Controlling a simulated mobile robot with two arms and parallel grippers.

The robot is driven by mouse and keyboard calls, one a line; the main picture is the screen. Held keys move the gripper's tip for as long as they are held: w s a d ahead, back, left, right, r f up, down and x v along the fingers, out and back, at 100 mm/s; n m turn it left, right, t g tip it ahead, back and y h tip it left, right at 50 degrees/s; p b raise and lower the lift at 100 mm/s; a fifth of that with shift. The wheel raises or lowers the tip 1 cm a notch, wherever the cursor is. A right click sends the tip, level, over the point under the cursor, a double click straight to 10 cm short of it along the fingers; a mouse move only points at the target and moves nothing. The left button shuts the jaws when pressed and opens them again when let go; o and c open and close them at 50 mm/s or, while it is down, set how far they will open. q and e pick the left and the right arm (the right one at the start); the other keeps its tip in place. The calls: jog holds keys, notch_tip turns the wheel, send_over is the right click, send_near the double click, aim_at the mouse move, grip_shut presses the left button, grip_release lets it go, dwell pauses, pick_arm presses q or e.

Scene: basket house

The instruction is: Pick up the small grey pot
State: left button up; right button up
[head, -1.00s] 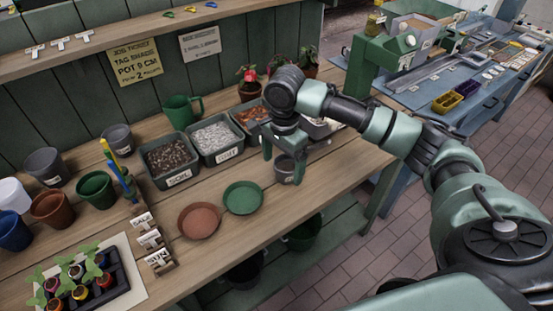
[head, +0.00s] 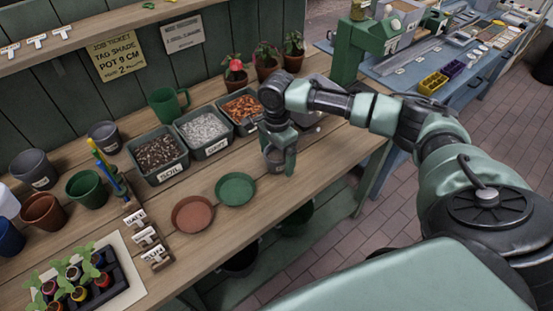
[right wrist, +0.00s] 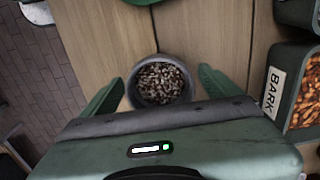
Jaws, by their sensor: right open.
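A small grey pot (head: 275,160) stands upright on the wooden bench, to the right of the green saucer. In the right wrist view the pot (right wrist: 160,57) is seen from above, filled with pale brown, pebble-like bits. My right gripper (head: 278,157) points down over it, open, with one finger on either side. In the right wrist view the gripper (right wrist: 162,90) shows gaps between both fingers and the pot's rim. In the head view the fingers partly hide the pot. My left gripper is in no view.
Green saucer (head: 235,189) and terracotta saucer (head: 192,214) lie to the left. Soil tray (head: 172,172), grit tray (head: 217,147) and bark tray (right wrist: 288,88) stand behind. Other larger grey pots (head: 33,168) are far left. The bench's front edge is close.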

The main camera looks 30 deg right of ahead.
jog(key=c, duration=1.5)
jog(key=shift+r, duration=0.1)
